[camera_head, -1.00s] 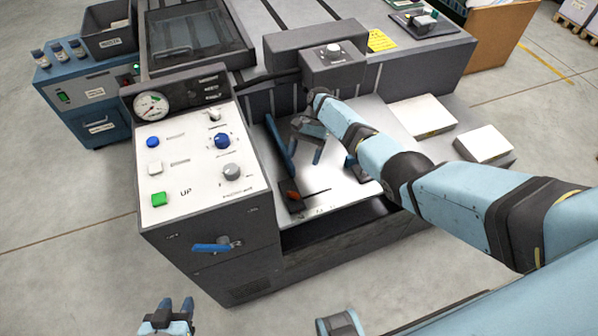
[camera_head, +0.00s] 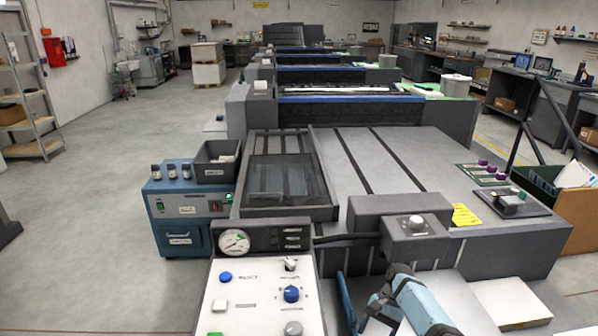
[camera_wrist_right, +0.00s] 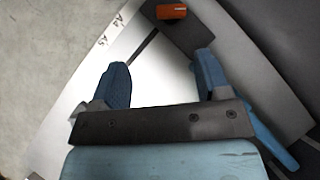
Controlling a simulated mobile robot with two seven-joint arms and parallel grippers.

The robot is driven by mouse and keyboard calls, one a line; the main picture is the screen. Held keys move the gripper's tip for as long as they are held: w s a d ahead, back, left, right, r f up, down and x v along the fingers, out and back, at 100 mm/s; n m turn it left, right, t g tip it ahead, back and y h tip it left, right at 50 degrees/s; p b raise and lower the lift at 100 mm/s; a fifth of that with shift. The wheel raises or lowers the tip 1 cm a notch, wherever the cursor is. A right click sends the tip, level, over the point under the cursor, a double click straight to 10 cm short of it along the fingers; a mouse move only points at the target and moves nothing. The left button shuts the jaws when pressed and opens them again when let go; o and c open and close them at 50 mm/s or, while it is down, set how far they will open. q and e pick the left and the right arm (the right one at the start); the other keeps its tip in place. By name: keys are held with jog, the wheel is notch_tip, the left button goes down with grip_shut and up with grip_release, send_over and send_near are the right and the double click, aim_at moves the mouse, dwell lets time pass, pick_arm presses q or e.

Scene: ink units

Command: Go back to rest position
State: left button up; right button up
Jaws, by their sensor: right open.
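My right gripper (camera_wrist_right: 163,80) is open, with nothing between its two blue fingers in the right wrist view. Beyond the fingertips lies a dark block with an orange piece (camera_wrist_right: 171,12). My left gripper is not in view.
A grey box with a knob (camera_head: 415,226) stands just behind my right wrist. The floor at the left (camera_head: 95,215) is clear.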

jog(key=s+f+n, duration=0.1)
jog(key=s, duration=0.2)
jog(key=s+f+n+t+h, duration=0.1)
jog(key=s, duration=0.2)
jog(key=s+f+n+t, duration=0.1)
jog(key=s+f, duration=0.1)
jog(key=s, duration=0.1)
jog(key=shift+s+h, duration=0.35)
jog(key=shift+h, duration=0.05)
jog(key=s+d+r+n+t+h, duration=0.2)
jog(key=s+r+n+t, duration=0.15)
jog(key=s+r, duration=0.75)
jog(key=s+d+r+n+t+h, duration=0.1)
jog(key=s+r+n+t, duration=0.45)
jog(key=s, duration=0.95)
jog(key=w+a+f+m+t+y+p, duration=0.1)
jog(key=w+a+t+p, duration=0.4)
jog(key=p, duration=0.6)
jog(key=shift+w+a+m+t+y, duration=0.4)
jog(key=shift+a+t+y, duration=0.15)
jog(key=shift+y, duration=0.35)
jog(key=shift+d, duration=0.1)
